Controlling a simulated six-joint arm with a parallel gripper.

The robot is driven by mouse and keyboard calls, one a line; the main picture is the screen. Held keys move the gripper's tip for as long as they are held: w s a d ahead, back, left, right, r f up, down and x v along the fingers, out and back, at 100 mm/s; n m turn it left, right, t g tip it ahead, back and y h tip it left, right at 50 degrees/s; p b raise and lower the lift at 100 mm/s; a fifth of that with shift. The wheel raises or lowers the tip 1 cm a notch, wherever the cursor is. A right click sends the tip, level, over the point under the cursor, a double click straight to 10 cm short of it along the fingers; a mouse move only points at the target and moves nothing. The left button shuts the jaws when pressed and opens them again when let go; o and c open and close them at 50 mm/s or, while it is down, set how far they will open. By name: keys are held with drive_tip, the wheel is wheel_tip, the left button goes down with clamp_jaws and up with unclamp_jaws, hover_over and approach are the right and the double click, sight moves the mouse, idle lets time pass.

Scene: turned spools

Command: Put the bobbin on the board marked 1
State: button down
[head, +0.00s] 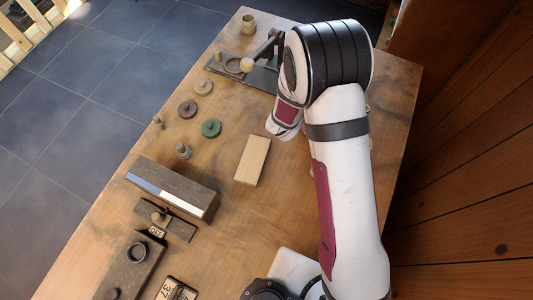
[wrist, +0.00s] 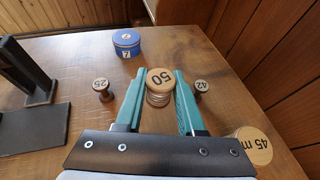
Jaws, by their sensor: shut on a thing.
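In the wrist view, my gripper (wrist: 160,82) has its two teal fingers on either side of a spool (wrist: 159,80) with a wooden top marked 50 and a pale ribbed body. The fingers are shut on this spool. In the head view my arm hides the fingers and the spool. I cannot make out a board marked 1. In the head view, a small dark board (head: 178,228) with a knobbed piece on it bears a number tag (head: 156,231), hard to read. A tag reading 37 (head: 177,290) is at the bottom edge.
Spools marked 25 (wrist: 101,88), 42 (wrist: 200,87) and 45 m (wrist: 254,145) stand around the held one. A blue round tin (wrist: 126,42) stands beyond. A pale block (head: 252,160), a long dark block (head: 172,188) and several discs and pegs lie left of my arm.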

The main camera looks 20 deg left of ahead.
drive_tip(key=s+a+n+y, duration=0.3)
drive_tip(key=s+a, duration=0.5)
drive_tip(key=s, duration=0.2)
drive_tip(key=r+n+y, duration=0.1)
drive_tip(key=n+y, duration=0.2)
hover_over(253, 158)
drive_tip(key=shift+y, duration=0.3)
wheel_tip(253, 158, down, 7)
drive_tip(key=shift+f, duration=0.3)
drive_tip(key=shift+f, duration=0.1)
drive_tip(key=c, duration=0.5)
unclamp_jaws()
